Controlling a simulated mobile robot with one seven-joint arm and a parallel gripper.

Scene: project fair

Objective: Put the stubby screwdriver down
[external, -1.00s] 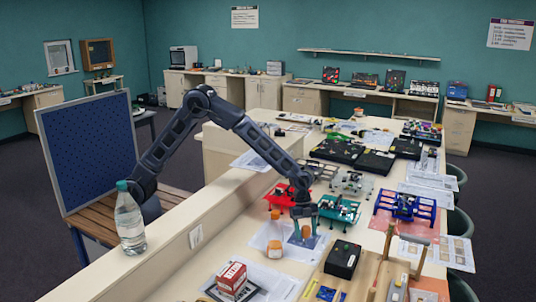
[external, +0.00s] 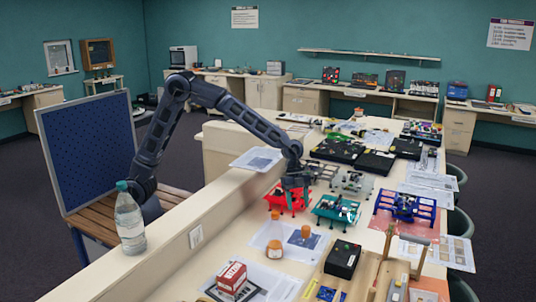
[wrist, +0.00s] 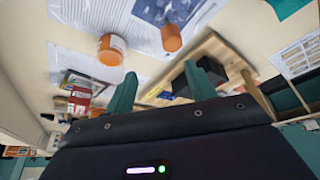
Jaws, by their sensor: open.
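A small orange object (external: 306,231), which looks like the stubby screwdriver, stands on a sheet with a dark blue print on the bench. It also shows in the wrist view (wrist: 171,37), beyond my fingertips; its tip is not visible. My gripper (external: 295,186) is raised above the bench, over the red stand and behind the orange object. In the wrist view its two teal fingers (wrist: 160,72) are spread apart with nothing between them.
An orange jar (external: 274,249) stands nearby on the paper. A red stand (external: 288,200) and a teal stand (external: 336,210) are close to my gripper.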

